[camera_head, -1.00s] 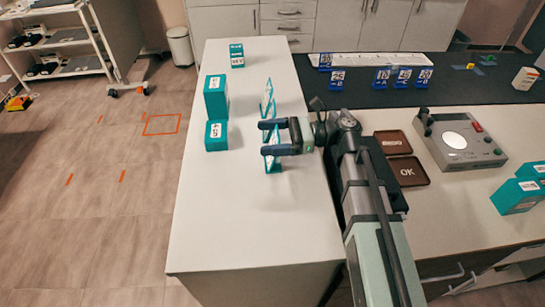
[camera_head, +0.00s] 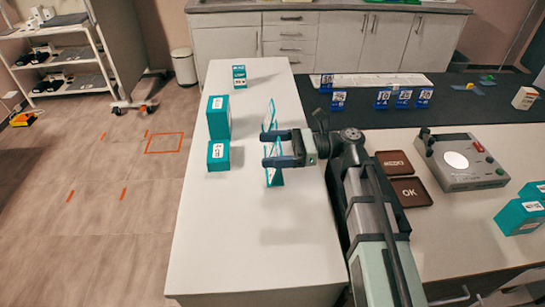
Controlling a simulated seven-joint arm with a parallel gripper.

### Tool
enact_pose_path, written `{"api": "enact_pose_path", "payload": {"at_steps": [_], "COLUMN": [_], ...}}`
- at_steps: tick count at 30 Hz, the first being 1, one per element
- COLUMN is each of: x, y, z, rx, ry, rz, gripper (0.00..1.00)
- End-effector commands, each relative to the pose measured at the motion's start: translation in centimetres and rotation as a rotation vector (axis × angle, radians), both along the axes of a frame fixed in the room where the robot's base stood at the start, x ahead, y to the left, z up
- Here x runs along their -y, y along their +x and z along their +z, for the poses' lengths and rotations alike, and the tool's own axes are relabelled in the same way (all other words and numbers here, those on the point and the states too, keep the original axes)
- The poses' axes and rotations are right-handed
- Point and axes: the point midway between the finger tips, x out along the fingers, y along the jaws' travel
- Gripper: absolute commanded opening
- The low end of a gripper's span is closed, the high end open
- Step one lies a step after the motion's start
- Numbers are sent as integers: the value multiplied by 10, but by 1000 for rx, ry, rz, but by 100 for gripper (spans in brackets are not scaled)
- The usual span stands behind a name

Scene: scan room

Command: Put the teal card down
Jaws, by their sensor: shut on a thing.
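The teal card (camera_head: 274,176) is a thin white-and-teal piece standing roughly upright between the fingers of my gripper (camera_head: 275,148). My gripper is shut on it, over the white table's left part. The fingers hide the card's middle, and I cannot tell whether its lower edge touches the table.
Teal boxes (camera_head: 219,117) (camera_head: 218,156) (camera_head: 239,76) stand left and behind on the white table (camera_head: 245,250). Its front part is clear. To the right are brown pads (camera_head: 409,192) (camera_head: 393,163), a grey device (camera_head: 465,160) and more teal boxes (camera_head: 520,215). Blue numbered markers (camera_head: 383,98) stand on the dark mat.

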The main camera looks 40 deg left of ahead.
Motion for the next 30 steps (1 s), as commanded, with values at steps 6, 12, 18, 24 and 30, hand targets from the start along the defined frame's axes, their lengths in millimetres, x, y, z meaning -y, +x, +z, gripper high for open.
{"api": "enact_pose_path", "payload": {"at_steps": [6,12,18,24,30], "x": [0,0,0,1,10], "y": [0,0,0,4,42], "z": [35,57,68,68,59], "rx": [1,1,0,-1,0], "ry": [1,1,0,-1,-1], "rz": [0,0,0,-15,-161], "gripper": [34,34,34,34,34]}}
